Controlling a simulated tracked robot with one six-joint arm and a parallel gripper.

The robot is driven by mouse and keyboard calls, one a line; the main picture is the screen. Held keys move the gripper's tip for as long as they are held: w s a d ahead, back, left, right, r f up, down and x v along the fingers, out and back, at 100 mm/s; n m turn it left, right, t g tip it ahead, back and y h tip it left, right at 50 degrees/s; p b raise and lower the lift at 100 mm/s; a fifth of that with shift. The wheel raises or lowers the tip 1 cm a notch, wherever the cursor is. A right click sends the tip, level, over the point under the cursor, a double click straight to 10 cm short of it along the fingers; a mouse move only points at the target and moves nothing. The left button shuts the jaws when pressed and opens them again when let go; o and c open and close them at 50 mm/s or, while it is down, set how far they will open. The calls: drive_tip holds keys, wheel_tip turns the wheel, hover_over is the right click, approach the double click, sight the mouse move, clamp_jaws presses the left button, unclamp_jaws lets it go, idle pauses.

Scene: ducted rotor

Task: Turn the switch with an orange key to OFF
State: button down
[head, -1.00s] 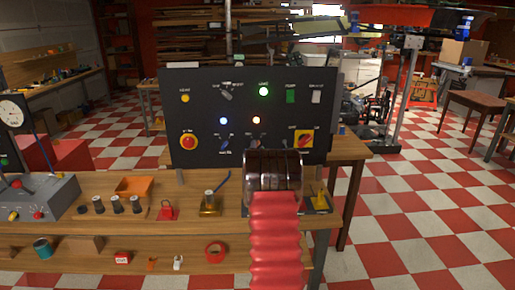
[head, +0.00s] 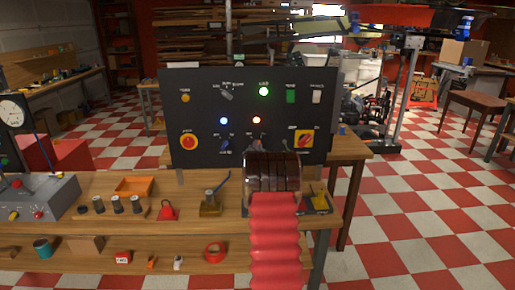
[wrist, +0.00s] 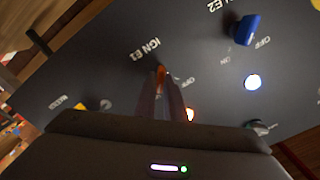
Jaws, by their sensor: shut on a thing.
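In the wrist view the orange key (wrist: 161,73) stands in its switch on the dark panel, beside the label IGN E1. My gripper (wrist: 161,88) is shut on the key, with a finger on each side, so only its tip shows. I cannot tell exactly which position the key points to. In the head view my gripper (head: 258,145) reaches the lower middle of the panel (head: 205,105), and its body and red sleeve stand in front of it. The key itself is not clear there.
A blue switch (wrist: 245,30) sits near the key by the label IGN E2. A white-blue lamp (wrist: 252,82) and an amber lamp (wrist: 190,115) are lit. In the head view a green lamp (head: 264,91) glows, and a red rotary switch (head: 304,139) is right of my gripper.

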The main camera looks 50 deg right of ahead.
drive_tip(key=shift+n, duration=0.5)
drive_tip(key=shift+w+a+n, duration=0.15)
drive_tip(key=shift+n, duration=3.6)
drive_tip(key=shift+w+a+n, duration=0.1)
drive_tip(key=shift+n, duration=3.65)
drive_tip(key=c, duration=1.8)
unclamp_jaws()
drive_tip(key=shift+c, duration=0.2)
drive_tip(key=shift+s, duration=0.15)
